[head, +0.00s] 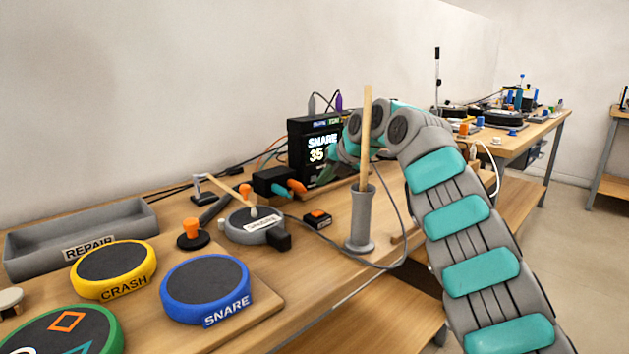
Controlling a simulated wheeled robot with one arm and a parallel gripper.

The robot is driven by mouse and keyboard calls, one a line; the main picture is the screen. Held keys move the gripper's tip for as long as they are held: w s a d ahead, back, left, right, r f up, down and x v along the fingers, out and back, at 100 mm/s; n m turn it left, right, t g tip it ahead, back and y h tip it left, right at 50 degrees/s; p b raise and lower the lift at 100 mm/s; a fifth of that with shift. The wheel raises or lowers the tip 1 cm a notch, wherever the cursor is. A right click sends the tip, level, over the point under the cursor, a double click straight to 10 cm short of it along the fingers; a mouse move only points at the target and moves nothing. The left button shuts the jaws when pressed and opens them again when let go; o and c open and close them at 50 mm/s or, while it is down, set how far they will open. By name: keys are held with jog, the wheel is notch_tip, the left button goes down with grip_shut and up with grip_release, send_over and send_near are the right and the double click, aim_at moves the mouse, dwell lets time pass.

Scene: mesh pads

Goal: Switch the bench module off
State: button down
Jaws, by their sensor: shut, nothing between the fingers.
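The bench module (302,148) is a black box with a lit display reading "SNARE 35" and small coloured labels along its top. It stands upright toward the back of the wooden bench. My arm reaches up from the lower right and bends down in front of the module's right side. My gripper (328,172) is shut and empty, low in front of the module's display. A wooden stick in front partly covers my wrist. I cannot tell whether the fingertips touch the module. No switch on the module can be made out.
A grey holder (361,222) with the upright wooden stick (367,130) stands close in front of my wrist. A cable loops beside it. Yellow "CRASH" (113,268) and blue "SNARE" (205,287) pads lie front left. A grey "REPAIR" tray (45,247) sits behind them.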

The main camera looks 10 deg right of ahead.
jog(key=shift+w+a, duration=0.25)
jog(key=shift+w, duration=0.05)
dwell(0.6)
jog(key=shift+s+d, duration=0.3)
jog(key=shift+d, duration=0.05)
jog(key=shift+s+d+b, duration=0.15)
jog(key=shift+s+b, duration=0.2)
jog(key=shift+s, duration=0.05)
jog(key=shift+s+d+f+b, duration=0.15)
jog(key=shift+s+d+b, duration=0.55)
jog(key=shift+b, duration=0.05)
jog(key=shift+s+d+b, duration=0.45)
jog(key=shift+s+d, duration=0.1)
jog(key=shift+s, duration=0.35)
jog(key=shift+s+d+b, duration=0.45)
jog(key=shift+s+d, duration=0.1)
jog(key=shift+s, duration=0.3)
